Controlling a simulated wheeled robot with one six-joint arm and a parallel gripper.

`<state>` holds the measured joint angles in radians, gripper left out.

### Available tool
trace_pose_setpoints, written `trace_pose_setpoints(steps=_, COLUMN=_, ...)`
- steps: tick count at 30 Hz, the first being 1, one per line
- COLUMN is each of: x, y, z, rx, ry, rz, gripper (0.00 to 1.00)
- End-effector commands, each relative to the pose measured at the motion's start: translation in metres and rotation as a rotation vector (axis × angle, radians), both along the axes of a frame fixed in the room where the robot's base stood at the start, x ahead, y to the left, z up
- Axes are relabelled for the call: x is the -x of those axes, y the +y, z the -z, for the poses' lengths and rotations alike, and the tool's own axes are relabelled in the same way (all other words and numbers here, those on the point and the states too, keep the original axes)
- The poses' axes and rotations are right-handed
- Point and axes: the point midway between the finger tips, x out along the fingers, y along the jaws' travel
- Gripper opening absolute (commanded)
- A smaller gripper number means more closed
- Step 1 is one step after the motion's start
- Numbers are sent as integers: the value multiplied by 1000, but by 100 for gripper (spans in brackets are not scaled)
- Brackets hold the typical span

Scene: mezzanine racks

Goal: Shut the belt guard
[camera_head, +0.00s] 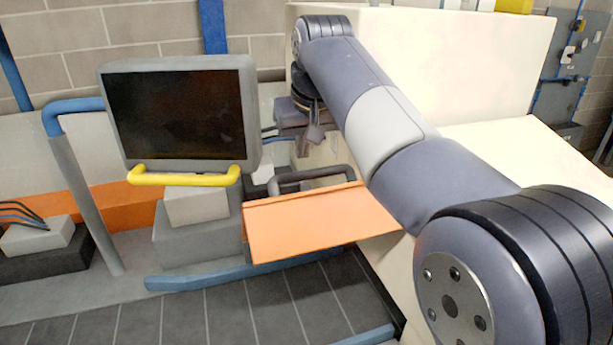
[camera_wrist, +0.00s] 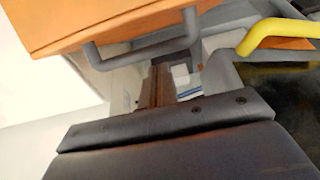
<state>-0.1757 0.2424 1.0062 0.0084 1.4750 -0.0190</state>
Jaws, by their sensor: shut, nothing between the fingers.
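The belt guard appears to be the orange panel (camera_head: 315,224) that juts out from the side of the cream machine, standing open. A grey bar handle (camera_head: 312,176) runs along its far edge. In the wrist view, the orange panel (camera_wrist: 95,22) is at the top left, with the grey handle (camera_wrist: 145,52) below it. My gripper (camera_head: 314,138) points down above and behind the handle, apart from it in the head view. Its fingers also show in the wrist view (camera_wrist: 161,78); they are shut and empty. My arm hides part of the panel's right end.
A dark monitor (camera_head: 180,115) with a yellow handle (camera_head: 184,176) stands left of the panel. The cream machine (camera_head: 470,55) fills the back right. A blue rail (camera_head: 215,276) runs low in front. Tiled floor (camera_head: 270,315) shows clear below the panel.

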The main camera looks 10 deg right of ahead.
Motion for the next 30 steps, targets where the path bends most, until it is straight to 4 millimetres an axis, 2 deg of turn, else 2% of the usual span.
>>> trace_pose_setpoints(steps=1, x=-4, y=1, z=12, rx=1, ry=6, rz=0, gripper=0)
trace_pose_setpoints(steps=5, x=-15, y=3, z=37, rx=1, ry=4, rz=-1, gripper=0)
trace_pose_setpoints(steps=9, x=1, y=0, z=44, rx=0, ry=0, rz=-1, gripper=0)
trace_pose_setpoints(steps=15, x=13, y=-2, z=54, rx=0, ry=0, rz=0, gripper=0)
trace_pose_setpoints(steps=30, x=17, y=-3, z=58, rx=0, ry=-1, rz=-1, gripper=0)
